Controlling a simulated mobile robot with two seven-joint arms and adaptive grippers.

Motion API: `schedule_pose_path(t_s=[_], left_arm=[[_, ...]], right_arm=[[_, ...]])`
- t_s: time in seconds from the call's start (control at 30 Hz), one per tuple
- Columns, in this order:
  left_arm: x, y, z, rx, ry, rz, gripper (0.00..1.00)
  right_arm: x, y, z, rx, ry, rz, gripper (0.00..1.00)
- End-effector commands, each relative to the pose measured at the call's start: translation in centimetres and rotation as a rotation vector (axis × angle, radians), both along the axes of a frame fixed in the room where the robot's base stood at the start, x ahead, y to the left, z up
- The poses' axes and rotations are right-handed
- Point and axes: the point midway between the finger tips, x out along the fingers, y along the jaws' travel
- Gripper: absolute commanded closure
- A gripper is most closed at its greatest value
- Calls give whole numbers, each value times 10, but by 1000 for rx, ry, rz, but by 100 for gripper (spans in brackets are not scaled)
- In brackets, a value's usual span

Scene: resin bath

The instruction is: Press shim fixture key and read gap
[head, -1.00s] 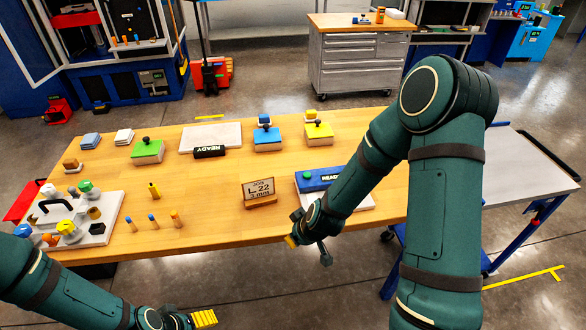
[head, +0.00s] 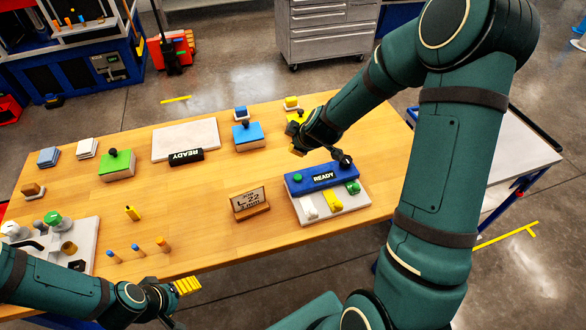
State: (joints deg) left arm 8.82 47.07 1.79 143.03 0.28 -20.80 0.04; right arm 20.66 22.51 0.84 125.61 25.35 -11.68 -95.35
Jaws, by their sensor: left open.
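The shim fixture is a blue block with a READY display (head: 323,177) on a pale base (head: 294,206). A round green button (head: 297,178) sits at the block's left end. White (head: 310,207), yellow (head: 333,199) and green (head: 353,187) pieces sit along the base's front. A wooden job card (head: 249,202) reading L 22 stands left of it. My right gripper (head: 321,156) is above the fixture's back edge, fingers spread and empty; it hides part of a yellow block behind. My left gripper (head: 182,288) is open and empty at the table's front edge.
A white plate with a second READY display (head: 186,157) lies further back. Green (head: 117,165) and blue (head: 248,137) knobbed blocks stand on the table (head: 205,220). Several small pegs (head: 137,250) stand front left, near a tray of parts (head: 82,232). The table's middle is clear.

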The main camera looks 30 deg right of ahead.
Motion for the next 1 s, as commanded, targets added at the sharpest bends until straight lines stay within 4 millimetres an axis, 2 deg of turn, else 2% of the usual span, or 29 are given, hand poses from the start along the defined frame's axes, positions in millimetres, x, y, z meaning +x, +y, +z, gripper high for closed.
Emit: schedule_pose_path(t_s=[0.47, 0.67, 1.0], left_arm=[[0, 0, -5, 1, 0, 0, 28], [1, -1, -23, 3, 0, 1, 28], [1, -3, -69, 12, 2, 2, 28]], right_arm=[[0, 0, -6, 1, 1, 0, 100], [0, 0, -22, 2, 1, -1, 100], [0, 0, -65, 1, 1, -2, 100]])
